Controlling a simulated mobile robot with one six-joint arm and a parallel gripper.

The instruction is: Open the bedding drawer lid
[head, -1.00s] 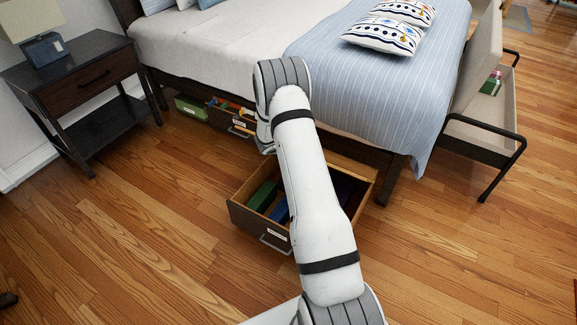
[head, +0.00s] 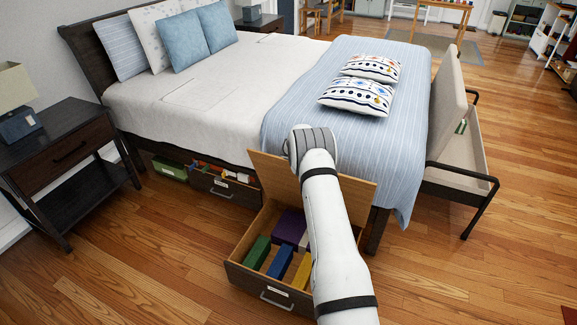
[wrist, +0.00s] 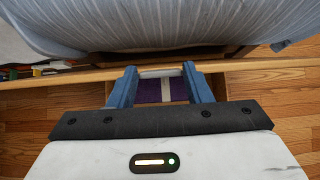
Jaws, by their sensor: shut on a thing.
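The bedding drawer (head: 243,279) is pulled out from under the bed, with a label and a metal handle on its front. Its wooden lid (head: 272,178) stands raised at the drawer's back, against the bed side. The drawer's inside shows, with green, blue, yellow and purple items. My arm covers the lid's middle and hides my gripper in the head view. In the wrist view my gripper (wrist: 160,73) has its blue fingers at the lid's edge (wrist: 62,78), shut on the lid around a pale bar. A purple item shows between the fingers.
The bed with a striped blanket (head: 290,110) stands right behind the lid. A second drawer (head: 225,190) is to the left. A bench with an open storage seat (head: 455,165) is at the bed's foot. A nightstand (head: 60,150) stands at left. The floor in front is clear.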

